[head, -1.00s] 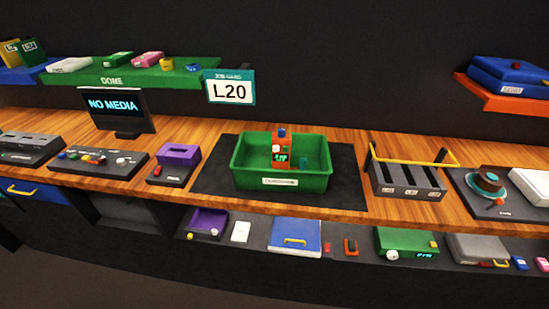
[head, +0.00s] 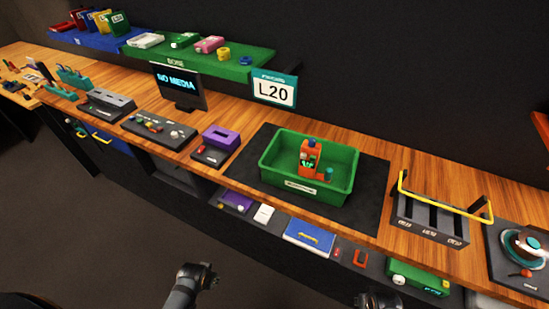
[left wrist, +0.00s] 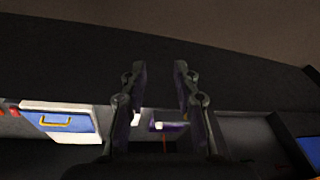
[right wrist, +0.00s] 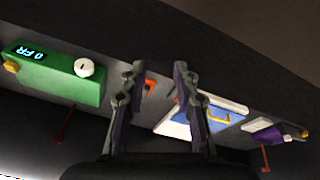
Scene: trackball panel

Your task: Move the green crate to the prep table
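The green crate (head: 278,184) stands upright on a dark mat (head: 377,180) on the wooden bench. It holds an orange device and a small teal item, and a white label is on its front. No surface in view is marked as the prep table. My left gripper (left wrist: 160,68) is open and empty in the left wrist view, and my left arm shows low in the head view. My right gripper (right wrist: 157,68) is open and empty in the right wrist view. Both grippers are apart from the crate, in front of and below the bench top.
A yellow-handled rack (head: 430,215) stands right of the crate. A purple-topped box (head: 221,138) and a NO MEDIA screen (head: 179,84) stand left. A green shelf (head: 215,63) hangs behind. A lower shelf holds a blue-lidded box (head: 308,236). Dark floor lies open in front.

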